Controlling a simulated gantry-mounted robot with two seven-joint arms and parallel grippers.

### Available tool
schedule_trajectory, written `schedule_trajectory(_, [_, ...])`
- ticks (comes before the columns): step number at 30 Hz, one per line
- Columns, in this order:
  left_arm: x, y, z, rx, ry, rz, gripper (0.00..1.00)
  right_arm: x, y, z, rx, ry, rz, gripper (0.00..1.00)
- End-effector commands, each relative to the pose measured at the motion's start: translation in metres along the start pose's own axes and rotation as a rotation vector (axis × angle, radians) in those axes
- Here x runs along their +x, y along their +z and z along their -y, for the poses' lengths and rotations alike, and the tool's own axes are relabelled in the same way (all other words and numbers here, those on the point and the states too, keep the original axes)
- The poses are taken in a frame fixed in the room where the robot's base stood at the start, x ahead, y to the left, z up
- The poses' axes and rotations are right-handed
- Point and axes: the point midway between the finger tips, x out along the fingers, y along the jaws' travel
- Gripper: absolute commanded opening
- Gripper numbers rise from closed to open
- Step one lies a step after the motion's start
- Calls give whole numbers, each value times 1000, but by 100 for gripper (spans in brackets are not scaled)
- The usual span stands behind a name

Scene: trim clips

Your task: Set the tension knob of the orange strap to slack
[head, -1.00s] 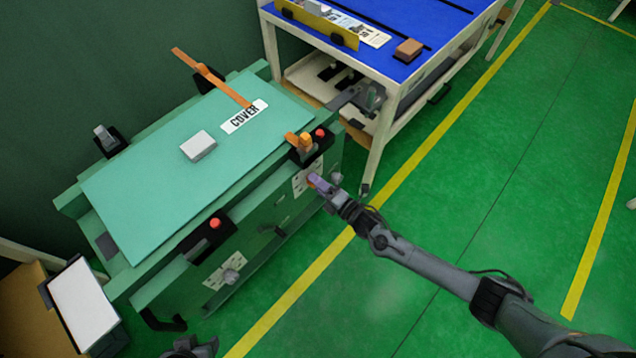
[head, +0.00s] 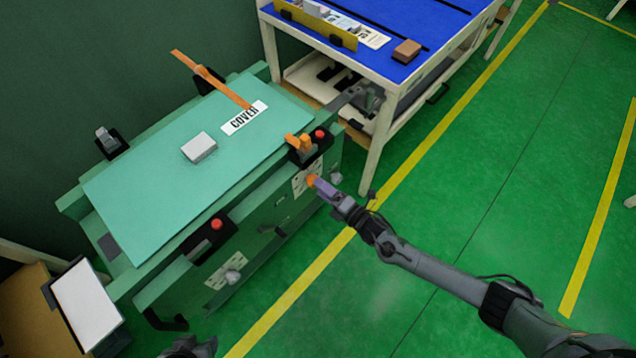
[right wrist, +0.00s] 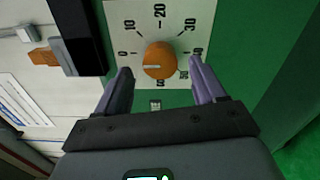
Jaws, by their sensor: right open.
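The orange tension knob (head: 312,180) sits on a pale dial plate on the front of the green bench; it also shows in the right wrist view (right wrist: 160,60). Its white mark lies on the left half, pointing roughly at the 0 end of the scale. My right gripper (head: 322,187) is open just in front of the knob. In the right wrist view its purple fingers (right wrist: 163,68) stand either side of the knob, with gaps. The orange strap (head: 215,80) runs onto the teal cover. A dark piece at the bottom edge, perhaps my left gripper (head: 190,347), is cut off.
Above the knob are an orange clip lever (head: 299,143) and a red button (head: 319,134). A grey knob (head: 232,276) sits on another dial plate to the left. A blue-topped table (head: 400,40) stands behind right. The green floor at right is clear.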

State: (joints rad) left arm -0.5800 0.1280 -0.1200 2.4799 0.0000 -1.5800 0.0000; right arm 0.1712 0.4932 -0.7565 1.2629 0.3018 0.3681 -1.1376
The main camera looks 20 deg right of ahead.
Motion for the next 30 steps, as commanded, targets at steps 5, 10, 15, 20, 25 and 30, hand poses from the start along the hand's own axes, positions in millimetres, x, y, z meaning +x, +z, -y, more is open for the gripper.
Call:
schedule_trajectory(5, [-13, -4, 0, -1, 1, 0, 43, -34, 0, -2, 0, -3, -1, 70])
schedule_trajectory(10, [-20, -7, -1, -6, 5, -1, 43, -59, 0, -2, 1, -2, -1, 70])
schedule_trajectory(15, [-23, -8, -2, -12, 10, -2, 43, -74, 0, -2, 1, 1, -1, 70])
schedule_trajectory(20, [-24, -8, -2, -13, 10, -2, 43, -79, 0, -1, 0, 2, -1, 70])
schedule_trajectory(25, [-24, -8, -2, -12, 9, -2, 43, -79, 0, -1, 0, 2, -1, 70])
schedule_trajectory(30, [-24, -8, -1, -7, 6, -1, 43, -79, 0, -1, 0, 2, -1, 70])
